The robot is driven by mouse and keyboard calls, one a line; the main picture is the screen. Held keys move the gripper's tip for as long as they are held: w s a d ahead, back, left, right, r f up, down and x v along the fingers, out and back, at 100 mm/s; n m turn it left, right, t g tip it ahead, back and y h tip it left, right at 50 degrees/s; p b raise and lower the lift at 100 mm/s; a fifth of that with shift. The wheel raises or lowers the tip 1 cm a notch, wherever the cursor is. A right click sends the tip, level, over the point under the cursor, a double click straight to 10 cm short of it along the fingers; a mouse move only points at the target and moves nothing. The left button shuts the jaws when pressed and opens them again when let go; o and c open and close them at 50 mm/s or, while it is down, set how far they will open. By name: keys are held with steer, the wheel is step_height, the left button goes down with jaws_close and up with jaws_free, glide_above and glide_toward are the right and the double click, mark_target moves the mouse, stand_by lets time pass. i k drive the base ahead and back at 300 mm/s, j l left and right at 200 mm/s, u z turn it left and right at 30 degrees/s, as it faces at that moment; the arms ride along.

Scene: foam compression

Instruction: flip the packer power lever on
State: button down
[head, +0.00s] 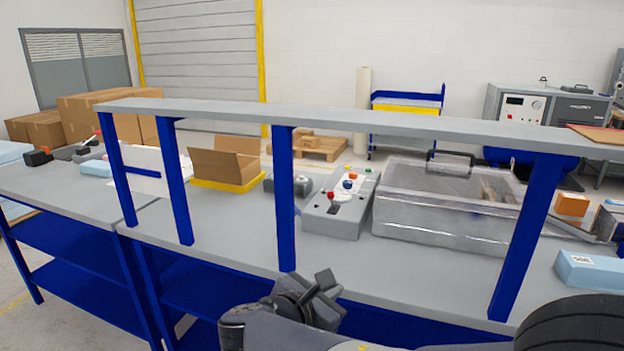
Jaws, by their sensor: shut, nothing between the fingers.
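A grey control box (338,212) stands on the workbench beside the metal packer tank. On its top is a small lever with a red knob (331,196), near a black slot. A blue ball knob (347,184) and several small coloured buttons sit behind it. No label is readable, so I cannot tell for certain which one is the power lever or its setting. My gripper (325,281) is shut and empty at the bottom centre, in front of the bench's near edge, well apart from the box.
A grey shelf rail (400,122) on blue posts (284,200) runs between me and the box. The packer tank (440,205) with a clear lid is right of the box. An open carton (225,162) on a yellow tray is left. A light blue block (590,269) lies at right.

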mark_target(330, 194)
steer(key=i+j+z, duration=0.1)
steer(key=i+j, duration=0.25)
steer(key=i+j+z, duration=0.1)
steer(key=i+j, duration=0.25)
steer(key=i, duration=0.25)
